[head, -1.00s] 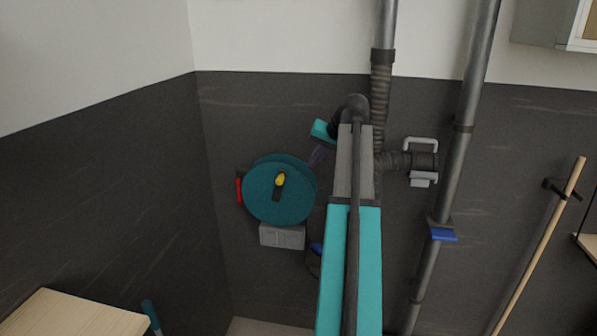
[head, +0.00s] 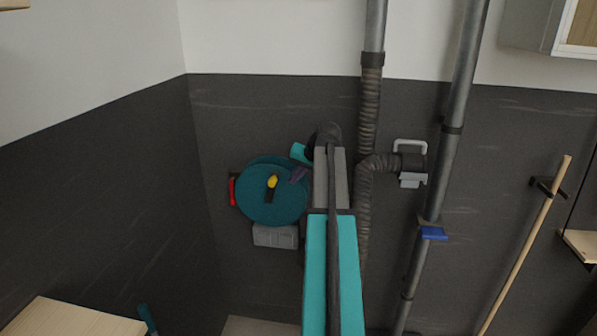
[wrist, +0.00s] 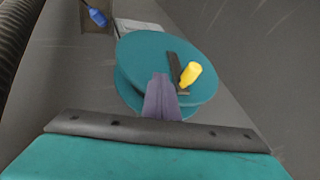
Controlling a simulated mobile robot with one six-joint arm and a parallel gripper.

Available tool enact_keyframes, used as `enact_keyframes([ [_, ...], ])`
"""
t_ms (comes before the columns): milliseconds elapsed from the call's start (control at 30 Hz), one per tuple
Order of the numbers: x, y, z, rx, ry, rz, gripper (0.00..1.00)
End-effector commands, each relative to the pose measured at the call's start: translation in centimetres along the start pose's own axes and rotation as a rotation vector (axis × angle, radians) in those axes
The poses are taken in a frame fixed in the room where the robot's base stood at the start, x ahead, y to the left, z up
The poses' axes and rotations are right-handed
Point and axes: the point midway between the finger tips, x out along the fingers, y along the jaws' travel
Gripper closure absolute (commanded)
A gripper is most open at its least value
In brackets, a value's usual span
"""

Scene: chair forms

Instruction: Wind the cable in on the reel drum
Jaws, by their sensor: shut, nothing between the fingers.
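The teal reel drum (head: 262,207) is mounted on the dark wall panel, left of my arm in the head view. A dark crank arm with a yellow knob (head: 272,181) sits on its face. In the wrist view the drum (wrist: 140,55) is ahead, with the yellow knob (wrist: 190,75) right of my gripper. My purple-grey gripper (wrist: 161,80) is shut and empty, and its tips overlap the drum's lower face in that view. It also shows beside the drum's upper right in the head view (head: 298,174). A blue piece (wrist: 97,17), perhaps the cable's end, shows in the wrist view.
A grey box (head: 275,236) sits under the drum and a red part (head: 232,190) at its left. A ribbed hose (head: 365,190) and metal pipes (head: 440,170) run right of my arm. A wooden surface (head: 70,318) is at lower left.

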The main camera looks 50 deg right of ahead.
Motion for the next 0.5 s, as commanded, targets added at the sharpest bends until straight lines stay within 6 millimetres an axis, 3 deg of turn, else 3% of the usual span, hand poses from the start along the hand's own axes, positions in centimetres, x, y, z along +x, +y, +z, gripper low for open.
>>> enact_keyframes([
  [300, 1.9, -3.0, 0.0, -0.001, 0.0, -0.001, 1.0],
  [500, 2.3, -3.5, 0.1, 0.0, 0.0, 0.0, 1.0],
])
